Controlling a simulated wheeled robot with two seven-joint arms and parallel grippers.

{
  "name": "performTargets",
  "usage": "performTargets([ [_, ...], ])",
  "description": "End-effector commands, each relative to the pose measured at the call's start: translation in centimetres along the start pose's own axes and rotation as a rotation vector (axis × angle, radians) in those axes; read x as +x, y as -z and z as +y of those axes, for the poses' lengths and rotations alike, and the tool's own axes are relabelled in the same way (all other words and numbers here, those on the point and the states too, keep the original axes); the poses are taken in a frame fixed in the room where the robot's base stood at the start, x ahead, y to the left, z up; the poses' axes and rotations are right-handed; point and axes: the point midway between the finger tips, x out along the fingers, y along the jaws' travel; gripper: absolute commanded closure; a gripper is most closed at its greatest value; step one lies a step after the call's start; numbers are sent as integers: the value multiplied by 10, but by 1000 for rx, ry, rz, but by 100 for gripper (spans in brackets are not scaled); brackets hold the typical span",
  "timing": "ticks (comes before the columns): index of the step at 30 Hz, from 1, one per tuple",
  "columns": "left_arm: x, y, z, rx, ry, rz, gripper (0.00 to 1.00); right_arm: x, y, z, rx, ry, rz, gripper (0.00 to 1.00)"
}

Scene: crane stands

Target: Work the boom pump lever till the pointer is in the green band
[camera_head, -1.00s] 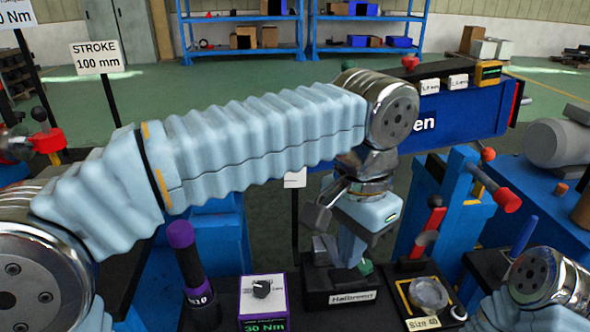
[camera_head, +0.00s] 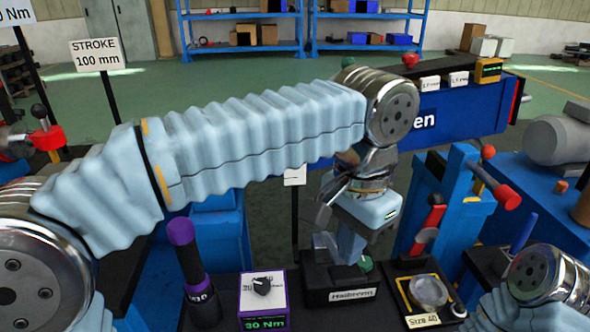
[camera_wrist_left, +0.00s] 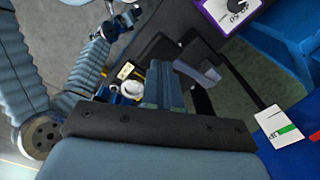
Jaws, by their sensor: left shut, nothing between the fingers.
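My left gripper (camera_head: 350,248) hangs over the bench, shut and empty, behind the Halbronn block; its fingers also show in the wrist view (camera_wrist_left: 163,85). A lever with a red grip (camera_head: 507,196) leans out from the blue stand at the right, apart from the gripper. Another red-and-black handle (camera_head: 434,218) stands nearer the middle. I cannot tell which is the boom pump lever. A white card with a green band (camera_wrist_left: 287,131) shows in the left wrist view; its pointer cannot be made out. My right gripper is not in view.
The black Halbronn block (camera_head: 340,287), a purple-topped torque tool (camera_head: 190,262), a 30 Nm dial box (camera_head: 264,302) and a Size 40 tray (camera_head: 405,292) crowd the front bench. The blue boom (camera_head: 465,112) spans behind. My right arm fills the lower right.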

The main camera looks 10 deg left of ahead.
Motion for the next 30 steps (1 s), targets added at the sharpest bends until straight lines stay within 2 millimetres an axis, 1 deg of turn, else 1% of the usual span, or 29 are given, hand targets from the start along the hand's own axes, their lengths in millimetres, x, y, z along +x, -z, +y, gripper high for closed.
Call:
performTargets([
  [7, 0, 0, 0, 0, 0, 0, 100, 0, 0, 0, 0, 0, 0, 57],
  [10, 3, 0, 0, 0, 0, 0, 100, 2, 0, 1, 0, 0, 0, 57],
  [30, 52, 0, 0, -1, 0, -1, 100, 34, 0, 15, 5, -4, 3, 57],
])
